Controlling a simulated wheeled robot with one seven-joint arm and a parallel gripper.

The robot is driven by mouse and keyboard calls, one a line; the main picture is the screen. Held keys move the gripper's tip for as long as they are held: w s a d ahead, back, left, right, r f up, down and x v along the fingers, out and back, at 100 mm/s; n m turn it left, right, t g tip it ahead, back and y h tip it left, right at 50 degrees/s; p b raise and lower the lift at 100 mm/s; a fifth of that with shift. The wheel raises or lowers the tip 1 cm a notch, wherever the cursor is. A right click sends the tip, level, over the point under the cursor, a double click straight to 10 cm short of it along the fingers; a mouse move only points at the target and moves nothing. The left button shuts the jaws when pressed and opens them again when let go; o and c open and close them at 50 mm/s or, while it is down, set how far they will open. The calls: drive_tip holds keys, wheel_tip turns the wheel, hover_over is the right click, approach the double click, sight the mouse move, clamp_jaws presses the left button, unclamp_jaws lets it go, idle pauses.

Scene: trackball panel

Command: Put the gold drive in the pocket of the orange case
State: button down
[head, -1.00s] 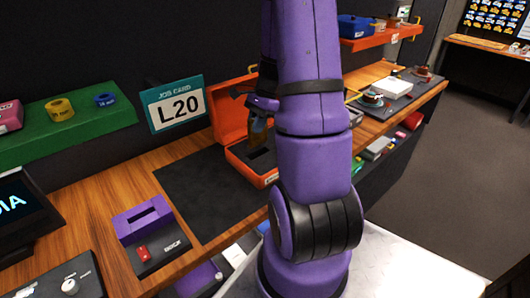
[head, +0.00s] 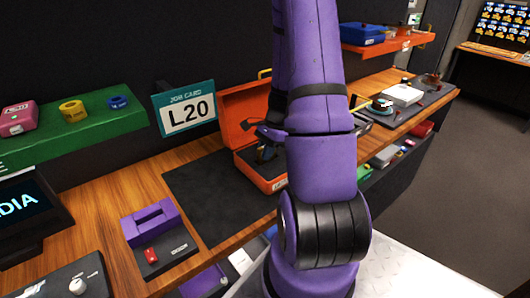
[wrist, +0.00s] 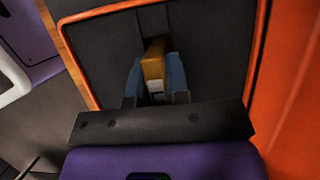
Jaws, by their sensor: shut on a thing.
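The orange case (head: 233,112) stands open on the bench, its lid raised at the back. In the wrist view its dark lining (wrist: 215,45) fills the middle, framed by the orange rim (wrist: 258,50). My gripper (wrist: 155,80) is over the case interior, shut on the gold drive (wrist: 154,58), with a blue finger on each side. The drive points away from the gripper toward the lining. I cannot tell whether it touches the lining or sits in the pocket. In the head view my arm hides much of the case, and the gripper (head: 265,152) shows only in part.
The raised orange lid is close on the right in the wrist view. A purple slotted block (head: 150,222) with a red switch stands at the front left. A dark mat (head: 205,195) lies clear left of the case. A job card reading L20 (head: 187,108) stands behind.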

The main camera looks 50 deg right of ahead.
drive_tip(key=shift+f, duration=0.1)
drive_tip(key=c, duration=1.1)
unclamp_jaws()
drive_tip(key=v, duration=1.2)
drive_tip(key=w+a+r+n+h, duration=0.1)
drive_tip(key=w+a+r+n, duration=0.1)
drive_tip(key=a+r+n, duration=0.5)
drive_tip(key=s+a+r+n+t+h, duration=0.1)
drive_tip(key=s+a+r+n, duration=0.3)
drive_tip(key=a, duration=0.3)
drive_tip(key=s+a+r+n+t+h, duration=0.1)
drive_tip(key=s+a+r+n, duration=0.3)
drive_tip(key=a, duration=0.4)
drive_tip(key=s+a+r+n+t+h, duration=0.1)
drive_tip(key=s+a+r+n+t, duration=0.1)
drive_tip(key=s+a+r+n, duration=0.2)
drive_tip(key=a+r+n, duration=0.1)
drive_tip(key=a+r, duration=0.2)
drive_tip(key=a, duration=0.1)
drive_tip(key=shift+s+a+n, duration=0.2)
drive_tip(key=shift+s+n, duration=0.1)
drive_tip(key=shift+s, duration=0.1)
